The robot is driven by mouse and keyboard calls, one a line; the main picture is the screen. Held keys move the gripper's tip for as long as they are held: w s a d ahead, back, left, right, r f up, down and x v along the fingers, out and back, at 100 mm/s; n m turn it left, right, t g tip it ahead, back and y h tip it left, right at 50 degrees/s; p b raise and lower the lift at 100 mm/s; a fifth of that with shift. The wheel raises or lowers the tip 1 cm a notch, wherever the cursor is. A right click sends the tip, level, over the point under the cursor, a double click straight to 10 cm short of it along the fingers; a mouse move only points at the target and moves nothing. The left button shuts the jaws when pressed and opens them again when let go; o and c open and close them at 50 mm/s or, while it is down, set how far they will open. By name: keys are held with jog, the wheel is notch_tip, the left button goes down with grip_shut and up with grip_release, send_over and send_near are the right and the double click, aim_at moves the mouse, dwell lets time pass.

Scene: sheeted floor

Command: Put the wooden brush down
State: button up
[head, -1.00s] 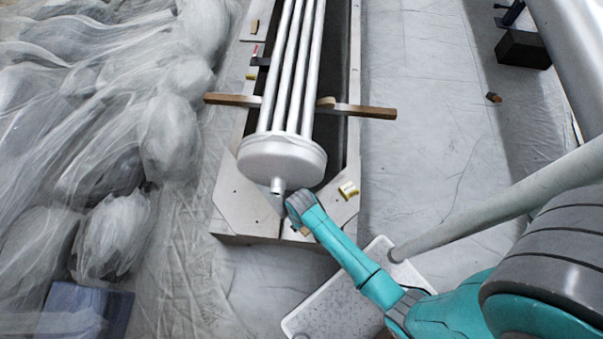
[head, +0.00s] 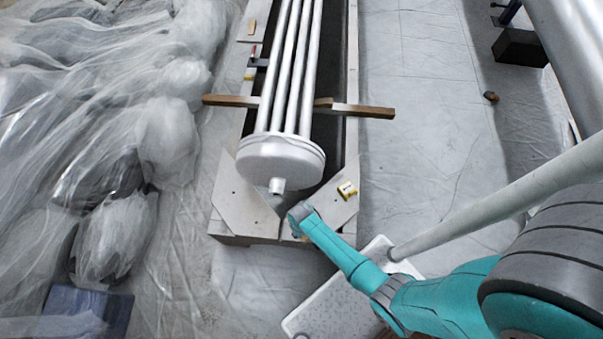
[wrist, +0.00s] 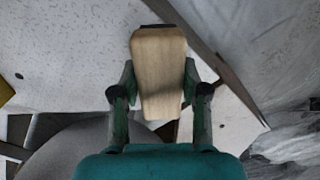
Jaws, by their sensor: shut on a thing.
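The wooden brush (wrist: 158,72) is a pale wood block with a dark edge at its far end, upper middle in the wrist view. My gripper (wrist: 160,90) is shut on it, one green finger on each side. Below the brush in the wrist view is a pale speckled surface with a dark gap beside it; I cannot tell whether the brush touches it. In the head view my arm ends over the near end of the long trough (head: 230,238), just right of the silver tube bundle's nozzle. The fingers and the brush are hidden there.
The silver tube bundle (head: 280,160) lies in the trough over wooden bars (head: 362,110). A small yellow-and-white item (head: 347,190) sits on the right corner plate. A pale speckled board (head: 335,300) lies below my arm. Plastic-sheeted lumps (head: 100,150) fill the left; right floor is mostly clear.

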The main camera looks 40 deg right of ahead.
jog(key=o, duration=1.3)
jog(key=shift+f, duration=0.1)
notch_tip(320, 180, up, 12)
jog(key=shift+r, duration=0.15)
